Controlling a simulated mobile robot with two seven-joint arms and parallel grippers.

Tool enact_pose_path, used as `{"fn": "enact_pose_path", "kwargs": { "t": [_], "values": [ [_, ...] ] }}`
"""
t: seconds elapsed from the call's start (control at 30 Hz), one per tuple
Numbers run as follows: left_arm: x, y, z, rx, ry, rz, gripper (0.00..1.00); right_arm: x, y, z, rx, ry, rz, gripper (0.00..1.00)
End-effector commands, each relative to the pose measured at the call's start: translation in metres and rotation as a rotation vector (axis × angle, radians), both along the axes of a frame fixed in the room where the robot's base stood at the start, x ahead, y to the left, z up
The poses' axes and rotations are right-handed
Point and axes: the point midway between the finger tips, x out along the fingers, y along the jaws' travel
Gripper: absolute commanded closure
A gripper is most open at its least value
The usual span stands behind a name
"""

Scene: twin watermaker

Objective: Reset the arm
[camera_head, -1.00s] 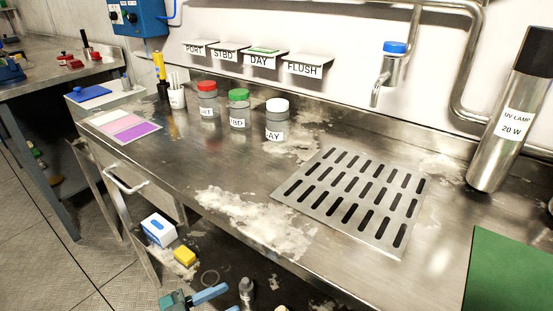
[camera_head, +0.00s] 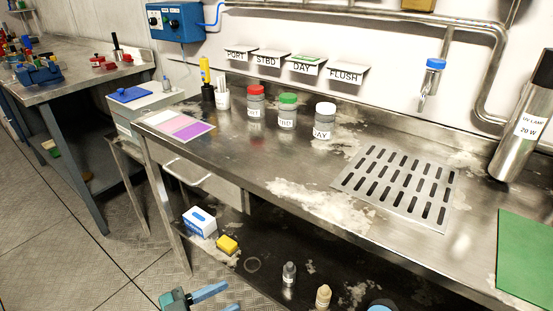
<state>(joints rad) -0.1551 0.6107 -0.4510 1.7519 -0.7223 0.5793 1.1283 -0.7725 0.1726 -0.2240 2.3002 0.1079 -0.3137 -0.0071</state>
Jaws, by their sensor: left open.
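My left gripper (camera_head: 208,297) shows at the bottom edge of the head view, left of centre. Its two blue fingers are spread apart with nothing between them. It is in front of the steel bench (camera_head: 250,192), low in the picture near the lower shelf. Most of my left arm is cut off by the bottom edge. My right gripper and arm are not in the picture.
Three jars with red (camera_head: 256,90), green (camera_head: 288,98) and white (camera_head: 325,108) lids stand on the bench. A slotted drain plate (camera_head: 340,186) lies right of them. The lower shelf holds a white-blue box (camera_head: 199,221), yellow sponge (camera_head: 227,245) and small bottles (camera_head: 289,274).

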Motion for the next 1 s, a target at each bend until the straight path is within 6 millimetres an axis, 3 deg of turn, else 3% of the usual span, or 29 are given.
{"fn": "enact_pose_path", "kwargs": {
  "t": [0.03, 0.1, 0.27, 0.4, 0.6, 1.0],
  "values": [
    [0.0, -0.003, 0.024, -0.026, -0.004, 0.075, 0.59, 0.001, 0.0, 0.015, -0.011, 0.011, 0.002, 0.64],
    [0.003, 0.0, 0.043, -0.034, -0.001, 0.225, 0.59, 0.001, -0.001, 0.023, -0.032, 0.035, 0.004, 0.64],
    [-0.005, 0.017, 0.064, 0.04, 0.107, 0.529, 0.59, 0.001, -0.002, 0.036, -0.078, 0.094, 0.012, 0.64],
    [-0.035, 0.03, 0.064, 0.177, 0.296, 0.689, 0.59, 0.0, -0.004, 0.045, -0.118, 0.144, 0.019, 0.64],
    [-0.076, 0.032, 0.055, 0.316, 0.488, 0.714, 0.59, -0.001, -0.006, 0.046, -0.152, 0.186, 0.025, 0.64],
    [-0.082, 0.032, 0.052, 0.334, 0.509, 0.708, 0.59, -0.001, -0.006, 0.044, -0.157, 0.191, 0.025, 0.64]
  ]
}}
